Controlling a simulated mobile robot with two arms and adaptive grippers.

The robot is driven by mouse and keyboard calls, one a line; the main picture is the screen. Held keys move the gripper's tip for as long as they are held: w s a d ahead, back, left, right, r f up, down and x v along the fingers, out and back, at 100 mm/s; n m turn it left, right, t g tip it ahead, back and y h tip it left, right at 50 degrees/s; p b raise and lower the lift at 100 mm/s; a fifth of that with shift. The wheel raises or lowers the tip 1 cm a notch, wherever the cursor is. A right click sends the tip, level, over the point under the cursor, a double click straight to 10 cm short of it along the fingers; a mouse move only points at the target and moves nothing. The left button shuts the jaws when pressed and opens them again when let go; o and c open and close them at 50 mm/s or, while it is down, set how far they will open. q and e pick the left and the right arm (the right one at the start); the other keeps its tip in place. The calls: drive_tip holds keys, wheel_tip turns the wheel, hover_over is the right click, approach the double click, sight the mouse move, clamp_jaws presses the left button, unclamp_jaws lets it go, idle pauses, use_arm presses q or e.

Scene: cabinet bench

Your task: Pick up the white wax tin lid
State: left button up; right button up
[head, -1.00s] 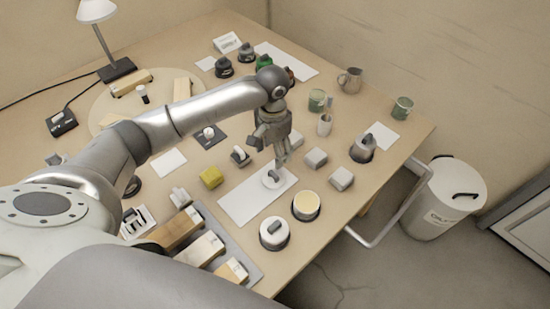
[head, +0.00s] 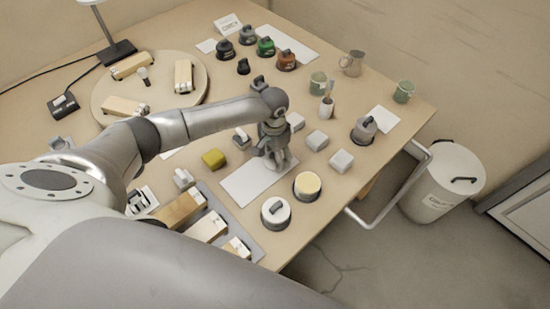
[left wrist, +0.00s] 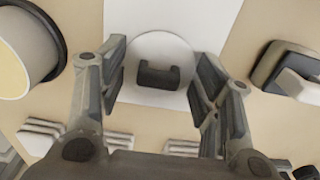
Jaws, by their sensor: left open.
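The white lid (left wrist: 160,48), a round disc with a dark grey handle (left wrist: 159,75), lies on a white sheet (left wrist: 219,16) in the left wrist view. In the head view my left gripper (head: 275,160) is down over the sheet (head: 240,187) and hides most or all of the lid. In the left wrist view my left gripper (left wrist: 160,82) is open, with its fingers apart on either side of the handle. I cannot tell whether they touch the lid. An open tin with pale yellow wax (head: 307,184) stands to the right. My right gripper is not in view.
White blocks (head: 341,161) are to the right, a yellow block (head: 213,158) to the left. A grey tray (head: 252,246) with wooden pieces is at the front.

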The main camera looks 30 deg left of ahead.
use_arm(q)
drive_tip(key=shift+c, duration=1.4)
drive_tip(key=c, duration=0.5)
drive_tip(key=shift+c, duration=0.5)
drive_tip(key=shift+r, duration=0.45)
wheel_tip(320, 180, up, 2)
drive_tip(key=shift+r, duration=0.1)
drive_tip(key=s+d+r, duration=0.3)
drive_tip(key=d+r, duration=0.1)
drive_tip(key=r, duration=0.2)
use_arm(e)
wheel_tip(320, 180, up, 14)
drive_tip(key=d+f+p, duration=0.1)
drive_tip(key=p, duration=1.3)
use_arm(q)
drive_tip(key=n+b, duration=0.1)
drive_tip(key=n, duration=0.5)
approach(308, 184)
wheel_tip(308, 184, down, 4)
drive_tip(key=b, duration=0.5)
drive_tip(key=shift+a, duration=0.1)
drive_tip(key=shift+f+b, duration=0.35)
drive_tip(key=shift+f, duration=0.7)
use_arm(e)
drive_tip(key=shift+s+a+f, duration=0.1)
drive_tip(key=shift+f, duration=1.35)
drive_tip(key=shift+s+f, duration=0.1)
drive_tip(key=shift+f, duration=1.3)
